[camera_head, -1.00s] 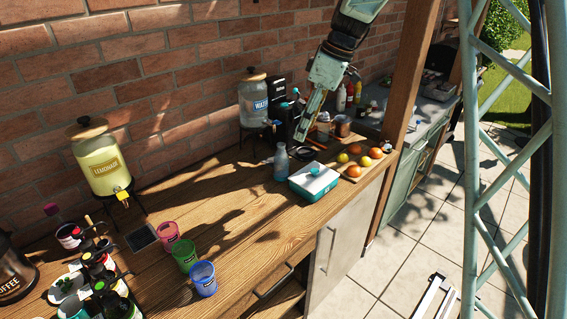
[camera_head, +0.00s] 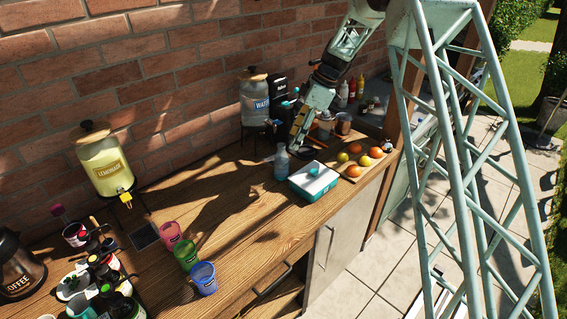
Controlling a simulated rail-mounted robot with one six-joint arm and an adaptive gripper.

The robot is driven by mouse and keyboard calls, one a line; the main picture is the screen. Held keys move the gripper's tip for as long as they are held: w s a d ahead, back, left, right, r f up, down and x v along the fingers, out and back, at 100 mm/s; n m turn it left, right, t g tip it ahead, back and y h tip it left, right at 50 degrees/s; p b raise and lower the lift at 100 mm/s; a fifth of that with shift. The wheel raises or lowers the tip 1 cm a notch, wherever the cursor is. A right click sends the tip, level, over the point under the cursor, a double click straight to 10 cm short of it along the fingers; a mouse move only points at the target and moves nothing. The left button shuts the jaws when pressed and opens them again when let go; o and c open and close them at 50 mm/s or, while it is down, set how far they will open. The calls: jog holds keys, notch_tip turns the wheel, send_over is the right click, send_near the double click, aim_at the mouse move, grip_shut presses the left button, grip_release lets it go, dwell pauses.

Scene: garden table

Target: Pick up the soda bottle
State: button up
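A pale blue-grey bottle (camera_head: 281,163) stands upright on the wooden table, just left of the teal and white box. I cannot read a label on it, so I cannot tell if it is the soda bottle. Dark bottles (camera_head: 104,272) with coloured caps stand in a cluster at the lower left. My gripper (camera_head: 296,146) points down and a little left, close to the pale bottle's upper right in the picture. I see it from the side with the fingers overlapping, and I see nothing clearly held in it. The gap between gripper and bottle is too small to judge.
The teal and white box (camera_head: 314,182) and a board with fruit (camera_head: 376,163) lie right of the bottle. The water dispenser (camera_head: 254,100) stands behind. The lemonade dispenser (camera_head: 105,163) and coloured cups (camera_head: 187,254) are farther left. The table's middle is clear.

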aim_at(286, 153)
jog(key=shift+w+a+f, duration=0.15)
jog(key=shift+w+f, duration=0.35)
jog(key=shift+f, duration=0.1)
jog(key=shift+f, duration=0.1)
jog(key=p+x, duration=0.1)
jog(key=x, duration=0.6)
jog(key=shift+s, duration=0.1)
jog(key=shift+a+f, duration=0.3)
jog(key=shift+f, duration=0.35)
jog(key=shift+p+x, duration=0.65)
jog(key=shift+x, duration=1.95)
jog(key=shift+c, duration=0.8)
jog(key=c, duration=1)
